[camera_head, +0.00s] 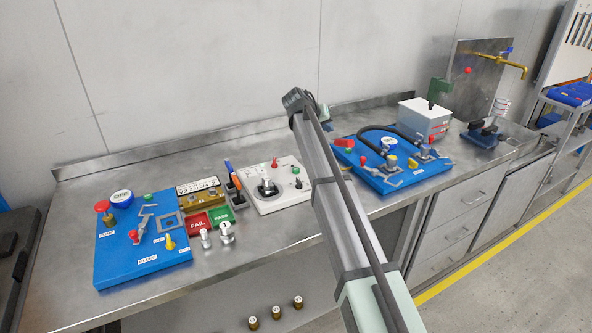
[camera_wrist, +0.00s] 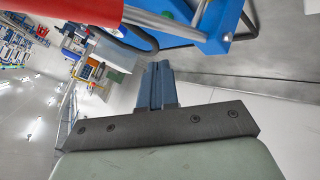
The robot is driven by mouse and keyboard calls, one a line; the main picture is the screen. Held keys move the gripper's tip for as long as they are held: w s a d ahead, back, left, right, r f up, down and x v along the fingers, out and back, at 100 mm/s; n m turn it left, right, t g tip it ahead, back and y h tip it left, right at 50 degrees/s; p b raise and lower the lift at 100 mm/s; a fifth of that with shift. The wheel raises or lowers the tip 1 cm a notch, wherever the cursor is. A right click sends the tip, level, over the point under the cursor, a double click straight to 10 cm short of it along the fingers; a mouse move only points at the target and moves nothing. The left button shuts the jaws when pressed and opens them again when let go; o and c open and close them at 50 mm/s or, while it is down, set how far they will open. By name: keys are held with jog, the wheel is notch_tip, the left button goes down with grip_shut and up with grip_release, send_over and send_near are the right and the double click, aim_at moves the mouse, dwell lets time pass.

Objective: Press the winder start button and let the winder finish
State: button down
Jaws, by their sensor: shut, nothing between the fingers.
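A cream-white station plate (camera_head: 284,203) sits mid-bench in the head view, left of my arm. It carries a round metal spindle (camera_head: 267,187), a red-topped lever (camera_head: 275,163), a green button (camera_head: 295,170) and a black knob (camera_head: 298,183). Its right edge is close to or partly behind my arm. No label naming the winder is legible. My gripper (camera_wrist: 158,85) is shut and empty in the wrist view. In the head view, my fingers are hidden at the arm's far end. The white station is not recognisable in the wrist view.
Red FAIL (camera_head: 197,222) and green PASS (camera_head: 222,214) trays stand between. In the wrist view, a red part (camera_wrist: 75,10) and blue part (camera_wrist: 215,25) are close.

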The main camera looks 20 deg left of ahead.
jog(key=g, duration=0.1)
send_over(294, 169)
notch_tip(294, 169, down, 2)
jog(key=shift+s, duration=0.2)
jog(key=shift+f, duration=0.15)
jog(key=shift+f, duration=4.3)
jog(key=shift+f, duration=0.1)
jog(key=shift+f, duration=0.3)
jog(key=shift+f, duration=0.15)
